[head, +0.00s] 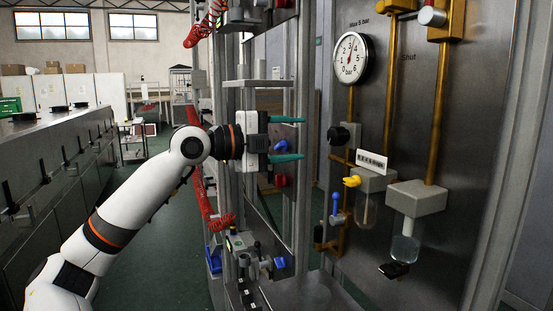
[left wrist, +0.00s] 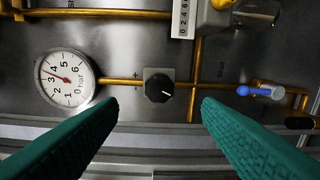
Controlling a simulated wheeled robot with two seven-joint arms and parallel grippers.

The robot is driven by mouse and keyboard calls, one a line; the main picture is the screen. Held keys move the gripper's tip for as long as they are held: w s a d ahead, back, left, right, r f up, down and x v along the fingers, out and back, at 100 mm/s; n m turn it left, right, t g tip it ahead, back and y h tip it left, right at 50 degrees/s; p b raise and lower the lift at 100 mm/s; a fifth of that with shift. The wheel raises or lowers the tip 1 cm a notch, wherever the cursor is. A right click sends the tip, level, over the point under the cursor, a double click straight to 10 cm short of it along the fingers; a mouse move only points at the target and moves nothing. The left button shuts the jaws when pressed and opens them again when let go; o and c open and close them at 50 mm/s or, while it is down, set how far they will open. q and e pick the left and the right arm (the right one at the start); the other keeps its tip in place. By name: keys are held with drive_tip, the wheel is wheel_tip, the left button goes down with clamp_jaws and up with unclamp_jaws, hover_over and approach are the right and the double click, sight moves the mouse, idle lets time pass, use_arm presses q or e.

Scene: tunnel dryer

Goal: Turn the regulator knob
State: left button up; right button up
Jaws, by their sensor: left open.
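The regulator knob (head: 340,136) is a round black knob on a grey body, fixed to the metal panel below the gauge. In the left wrist view the knob (left wrist: 158,88) shows a white pointer mark, with plus and minus signs beside it. My left gripper (head: 303,138) has green fingers, open and pointing at the panel. The knob lies in line with the gap between the fingers, a short way ahead of the fingertips (left wrist: 160,104). Nothing is between the fingers. The round white pressure gauge (head: 350,58) has its needle at about 3 to 4. My right gripper is not in view.
A grey metal frame post (head: 305,100) stands close to my left gripper. Brass pipes, a yellow valve handle (head: 352,181), a blue valve handle (head: 337,203) and filter bowls (head: 404,246) crowd the panel near the knob.

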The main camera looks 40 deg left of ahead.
use_arm(q)
drive_tip(key=b+v, duration=0.1)
drive_tip(key=v, duration=0.2)
drive_tip(key=shift+b, duration=0.3)
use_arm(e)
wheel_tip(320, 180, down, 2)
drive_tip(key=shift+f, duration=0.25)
